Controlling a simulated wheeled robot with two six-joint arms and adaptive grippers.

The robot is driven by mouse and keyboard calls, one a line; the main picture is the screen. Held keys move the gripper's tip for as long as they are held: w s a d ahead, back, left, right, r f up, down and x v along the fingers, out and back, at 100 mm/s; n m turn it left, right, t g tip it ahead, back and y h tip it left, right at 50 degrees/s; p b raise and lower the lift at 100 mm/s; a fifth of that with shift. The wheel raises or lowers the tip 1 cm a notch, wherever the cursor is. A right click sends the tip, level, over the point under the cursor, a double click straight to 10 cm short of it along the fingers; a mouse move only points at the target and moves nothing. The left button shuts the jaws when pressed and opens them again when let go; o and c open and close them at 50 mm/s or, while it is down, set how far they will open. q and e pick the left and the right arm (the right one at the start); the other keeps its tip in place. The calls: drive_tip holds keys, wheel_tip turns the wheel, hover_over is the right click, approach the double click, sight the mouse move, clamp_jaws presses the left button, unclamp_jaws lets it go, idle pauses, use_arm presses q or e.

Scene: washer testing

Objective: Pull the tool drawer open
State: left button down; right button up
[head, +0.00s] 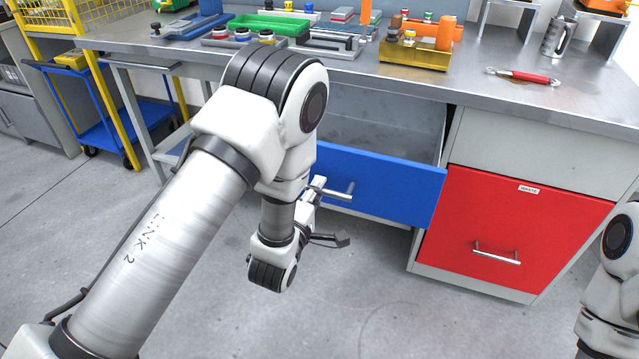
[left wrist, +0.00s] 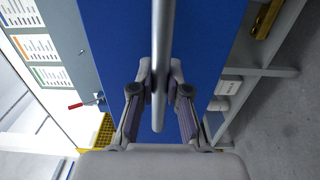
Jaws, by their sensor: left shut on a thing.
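The tool drawer with a blue front (head: 385,184) stands partly out from under the workbench. Its grey inside shows and looks empty where visible. A metal bar handle (head: 340,193) is on its front. My left gripper (head: 318,187) is at this handle. In the left wrist view the two fingers of my left gripper (left wrist: 160,88) are closed around the handle bar (left wrist: 162,45), with the blue drawer front (left wrist: 205,45) behind. My left arm hides the left part of the drawer in the head view. My right gripper is out of view.
A red drawer (head: 510,225) with its own handle is right of the blue one, shut. The workbench top (head: 585,105) holds trays, a yellow block stand (head: 415,53) and a red-handled tool (head: 522,76). A blue cart (head: 105,115) stands at left. The floor in front is clear.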

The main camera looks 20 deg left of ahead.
use_arm(q)
drive_tip(key=c, duration=1.1)
unclamp_jaws()
drive_tip(key=shift+c, duration=0.2)
drive_tip(key=s, duration=0.7)
drive_tip(key=shift+s, duration=0.2)
